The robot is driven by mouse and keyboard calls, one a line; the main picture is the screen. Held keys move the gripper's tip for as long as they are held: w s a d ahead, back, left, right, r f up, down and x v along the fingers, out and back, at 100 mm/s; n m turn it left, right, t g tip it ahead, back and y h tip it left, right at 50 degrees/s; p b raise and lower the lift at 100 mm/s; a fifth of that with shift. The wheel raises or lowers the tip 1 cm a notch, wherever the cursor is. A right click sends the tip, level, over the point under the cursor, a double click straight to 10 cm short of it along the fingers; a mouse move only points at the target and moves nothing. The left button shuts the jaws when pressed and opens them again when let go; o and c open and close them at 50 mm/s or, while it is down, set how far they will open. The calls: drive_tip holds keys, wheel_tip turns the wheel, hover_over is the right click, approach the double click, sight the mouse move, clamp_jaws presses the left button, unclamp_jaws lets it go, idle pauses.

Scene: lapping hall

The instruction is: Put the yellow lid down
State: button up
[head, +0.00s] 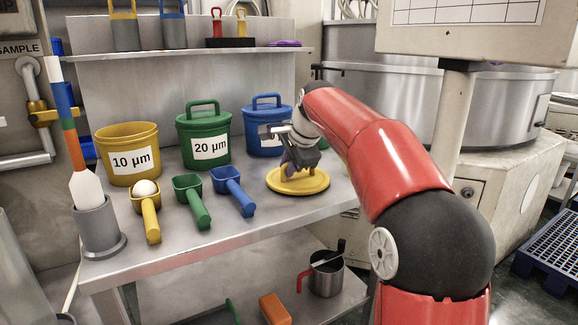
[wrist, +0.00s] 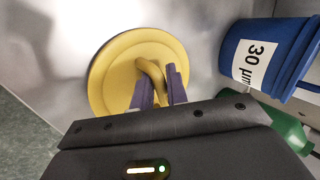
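The yellow lid (head: 297,181) is a round disc with an arched handle. It lies level at the table top, right of the blue scoop and in front of the blue bucket. Whether it touches the table or hangs just above it, I cannot tell. In the wrist view the lid (wrist: 125,62) is seen from above. My gripper (head: 300,160) is over the lid, its purple fingers on either side of the handle and appearing closed on it. The fingers (wrist: 161,88) also show in the wrist view. The yellow bucket (head: 128,155), marked 10 µm, stands uncovered at the left.
The lidded green bucket (head: 204,137) and blue bucket (head: 264,142) stand behind. Yellow (head: 150,215), green (head: 192,205) and blue (head: 234,192) scoops lie in front; the yellow one holds a white ball. A grey holder (head: 98,230) stands front left. Bare table (head: 245,222) shows front right.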

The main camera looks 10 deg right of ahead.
drive_tip(key=o, duration=0.3)
drive_tip(key=shift+s+d+r, duration=0.1)
drive_tip(key=shift+s+r, duration=0.05)
drive_tip(key=shift+r, duration=0.3)
drive_tip(key=p+v, duration=0.1)
drive_tip(key=v, duration=1)
drive_tip(key=shift+s+r, duration=0.15)
drive_tip(key=s+f+n, duration=0.4)
drive_tip(key=s+f, duration=0.4)
drive_tip(key=s, duration=0.2)
drive_tip(key=s+a+f+n+h, duration=0.1)
drive_tip(key=s+f+n, duration=0.4)
drive_tip(key=s, duration=0.5)
drive_tip(key=s+f+n+h, duration=0.1)
drive_tip(key=s+f+n, duration=0.4)
drive_tip(key=s+f, duration=0.5)
drive_tip(key=shift+s+a+f+g, duration=0.1)
drive_tip(key=shift+a+f+g, duration=0.1)
drive_tip(key=shift+f+g, duration=0.2)
